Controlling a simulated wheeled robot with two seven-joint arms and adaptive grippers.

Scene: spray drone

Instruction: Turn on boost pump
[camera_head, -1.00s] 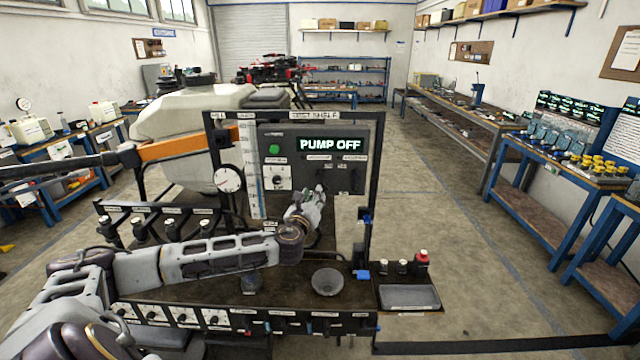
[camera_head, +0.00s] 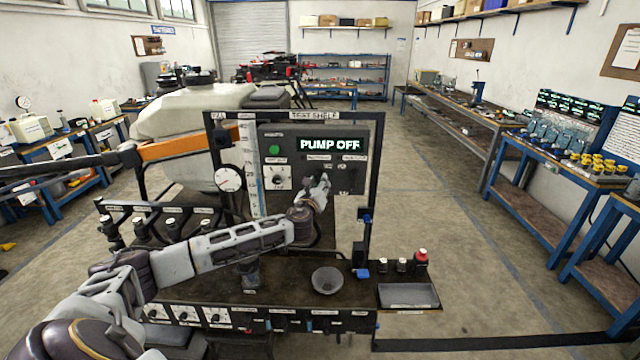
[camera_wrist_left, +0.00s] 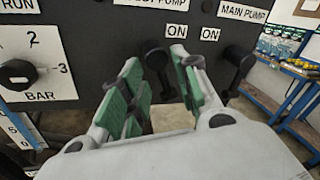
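The control panel (camera_head: 270,165) stands on the rig, and its display (camera_head: 328,144) reads "PUMP OFF". In the left wrist view, the boost pump lever (camera_wrist_left: 156,58) is black and hangs down below its partly cut-off label, with an "ON" label (camera_wrist_left: 177,31) to its upper right. The main pump lever (camera_wrist_left: 236,66) hangs to the right. My left gripper (camera_head: 322,182) is in front of the panel's lower part. In the wrist view, its green-padded fingers (camera_wrist_left: 160,92) are apart, with the boost pump lever seen between them. Contact cannot be told. My right gripper is not in view.
A knob marked BAR (camera_wrist_left: 17,75) is left of the fingers. A round gauge (camera_head: 228,178) sits left of the panel. A bowl (camera_head: 327,280) and a tray (camera_head: 408,296) stand in front. The rig's black frame post (camera_head: 376,160) rises to the right.

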